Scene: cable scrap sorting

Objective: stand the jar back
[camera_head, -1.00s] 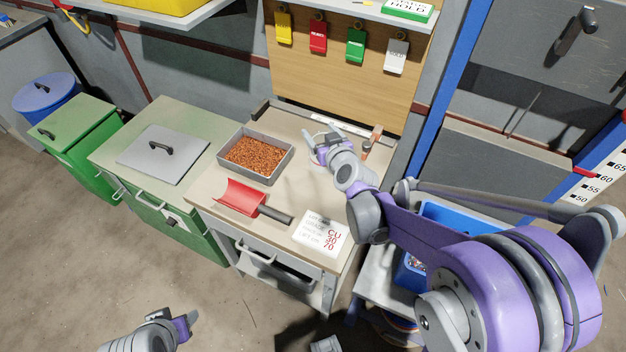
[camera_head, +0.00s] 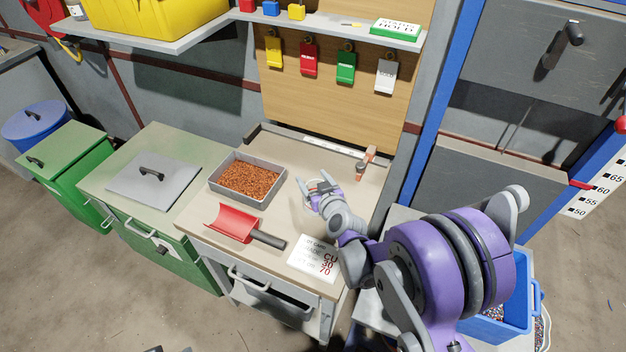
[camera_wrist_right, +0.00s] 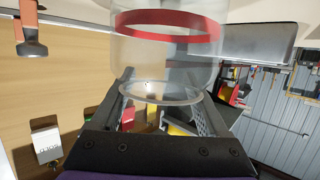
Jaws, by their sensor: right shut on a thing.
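The jar is clear and see-through with a red band. It fills the top middle of the right wrist view (camera_wrist_right: 165,50). My right gripper (camera_wrist_right: 165,90) is shut on it, with one dark finger on each side of its lower part in that view. In the head view my right gripper (camera_head: 318,188) is over the right part of the bench, right of the tray of copper granules (camera_head: 210,184). The jar is only faint there, and I cannot tell its tilt or gap to the bench. Only a sliver at the bottom edge may be my left gripper (camera_head: 153,349).
An orange-and-grey tool (camera_head: 366,162) stands at the back right. Colored tags hang on the board above. A blue crate (camera_head: 500,325) is at the lower right.

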